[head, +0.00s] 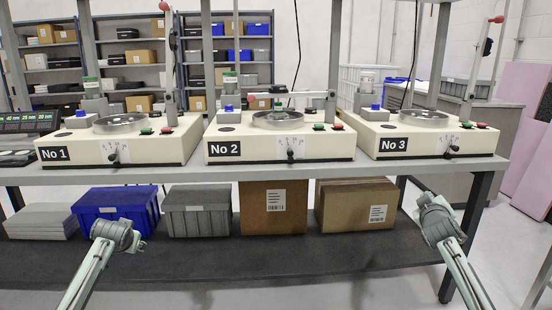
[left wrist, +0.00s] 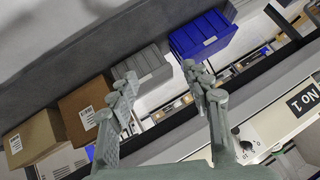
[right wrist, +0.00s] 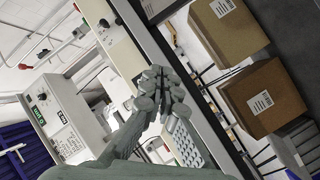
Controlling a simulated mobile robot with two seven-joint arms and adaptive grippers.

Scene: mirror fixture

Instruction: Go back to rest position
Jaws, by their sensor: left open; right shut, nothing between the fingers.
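My left gripper (left wrist: 160,80) shows in the left wrist view with its two fingers spread apart and nothing between them. My right gripper (right wrist: 160,88) shows in the right wrist view with its fingers together and empty. In the head view my left arm (head: 113,236) reaches in from the lower left, in front of the lower shelf. My right arm (head: 437,218) reaches in from the lower right, near the right table leg. The fingers of both grippers are mostly hidden behind the wrists in the head view. Neither gripper visibly touches anything.
A bench (head: 290,168) carries three cream machines, No 1 (head: 130,145), No 2 (head: 270,148) and No 3 (head: 420,143). On its lower shelf (head: 215,262) are a blue crate (head: 115,205), a grey crate (head: 198,212), and two cardboard boxes (head: 272,207) (head: 350,203).

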